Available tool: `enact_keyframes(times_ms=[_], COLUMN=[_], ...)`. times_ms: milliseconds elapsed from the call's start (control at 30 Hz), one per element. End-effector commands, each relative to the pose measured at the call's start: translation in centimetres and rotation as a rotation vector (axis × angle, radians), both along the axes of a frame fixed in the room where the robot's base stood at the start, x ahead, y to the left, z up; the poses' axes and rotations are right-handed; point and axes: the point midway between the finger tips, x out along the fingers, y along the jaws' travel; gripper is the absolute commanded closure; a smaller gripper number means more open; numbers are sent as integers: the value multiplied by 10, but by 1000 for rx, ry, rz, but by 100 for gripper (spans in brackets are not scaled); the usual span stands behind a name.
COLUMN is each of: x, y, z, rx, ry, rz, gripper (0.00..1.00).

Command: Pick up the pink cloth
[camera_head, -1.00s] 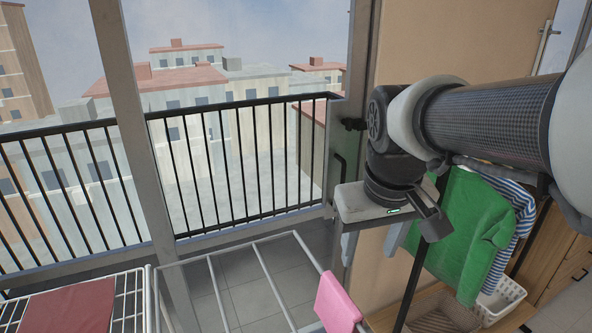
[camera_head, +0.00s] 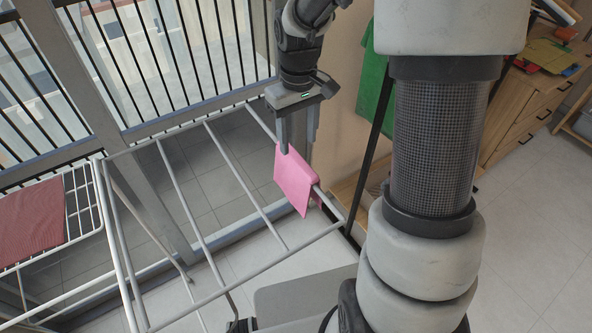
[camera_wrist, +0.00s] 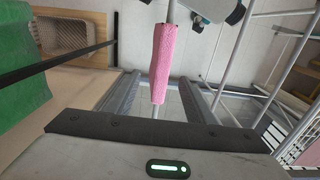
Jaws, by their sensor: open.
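The pink cloth (camera_head: 296,181) hangs folded over the right-hand rail of a white drying rack (camera_head: 231,165) in the head view. In the wrist view the pink cloth (camera_wrist: 162,62) shows as a narrow strip along the rail, ahead of the space between my fingers. My gripper (camera_head: 298,146) is open and points down, just above and behind the cloth. Its near finger overlaps the cloth's upper edge in the head view, and I cannot tell whether it touches. In the wrist view the two fingers of my gripper (camera_wrist: 158,97) stand apart with nothing held.
A dark red cloth (camera_head: 30,220) lies on a white wire shelf at the left. A green garment (camera_head: 374,82) hangs behind my arm. A black railing stands beyond the window frame. A wooden drawer unit (camera_head: 522,105) stands at the right. Floor shows between the rack's bars.

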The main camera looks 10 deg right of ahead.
Motion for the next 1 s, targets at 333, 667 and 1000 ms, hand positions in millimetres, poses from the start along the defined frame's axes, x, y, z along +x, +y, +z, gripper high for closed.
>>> enact_keyframes(times_ms=[333, 667, 1000], x=[-1, -6, -5], y=[1, 4, 4], z=[-35, -79, -82], rx=[0, -1, -1], ry=[1, 2, 0], rz=[0, 1, 0], gripper=[51, 51, 59])
